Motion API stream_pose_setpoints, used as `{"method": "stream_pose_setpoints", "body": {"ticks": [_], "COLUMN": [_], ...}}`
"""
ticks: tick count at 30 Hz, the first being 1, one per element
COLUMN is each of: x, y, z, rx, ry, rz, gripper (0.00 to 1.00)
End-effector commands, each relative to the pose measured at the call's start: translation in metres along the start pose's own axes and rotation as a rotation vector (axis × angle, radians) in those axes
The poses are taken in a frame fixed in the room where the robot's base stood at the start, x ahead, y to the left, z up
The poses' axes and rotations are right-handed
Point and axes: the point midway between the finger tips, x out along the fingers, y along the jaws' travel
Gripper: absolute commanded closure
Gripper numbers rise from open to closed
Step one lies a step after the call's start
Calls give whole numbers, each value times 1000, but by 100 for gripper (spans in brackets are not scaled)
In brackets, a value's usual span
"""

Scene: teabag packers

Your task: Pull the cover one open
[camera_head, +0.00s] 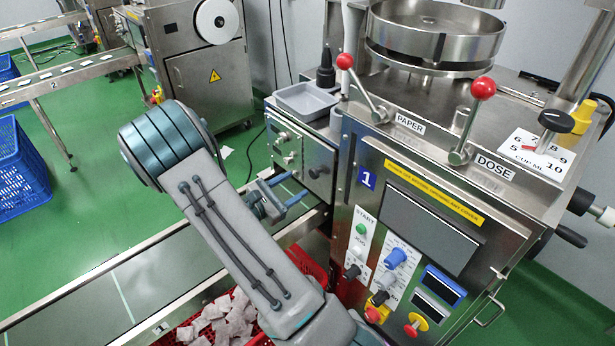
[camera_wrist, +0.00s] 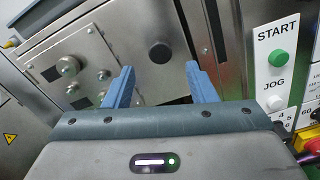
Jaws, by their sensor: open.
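The cover one is a steel panel (camera_head: 321,153) with a dark round knob (camera_head: 315,172), on the machine front left of the blue "1" label (camera_head: 367,177). It appears shut. In the wrist view the panel (camera_wrist: 135,30) fills the upper middle, and its knob (camera_wrist: 160,53) shows between my blue fingers, beyond their tips. My gripper (camera_head: 298,184) is open and empty, its fingers pointing at the panel. It also shows in the wrist view (camera_wrist: 159,74). I cannot tell exactly how far the fingertips are from the knob.
A conveyor (camera_head: 170,265) runs below my arm. A red crate of teabags (camera_head: 218,318) stands beneath. Left of the cover is a panel with metal knobs (camera_head: 287,142). Right of it are START and JOG buttons (camera_head: 361,228) and a red-yellow knob (camera_head: 376,312). Red-tipped levers (camera_head: 346,62) rise above.

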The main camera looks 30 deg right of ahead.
Motion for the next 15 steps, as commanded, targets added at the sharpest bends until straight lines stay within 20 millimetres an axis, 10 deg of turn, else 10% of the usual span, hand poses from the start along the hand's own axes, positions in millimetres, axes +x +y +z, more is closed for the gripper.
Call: {"method": "stream_pose_setpoints", "body": {"ticks": [15], "x": [59], "y": [0], "z": [0], "rx": [0], "ry": [1], "rz": [-1], "gripper": [49]}}
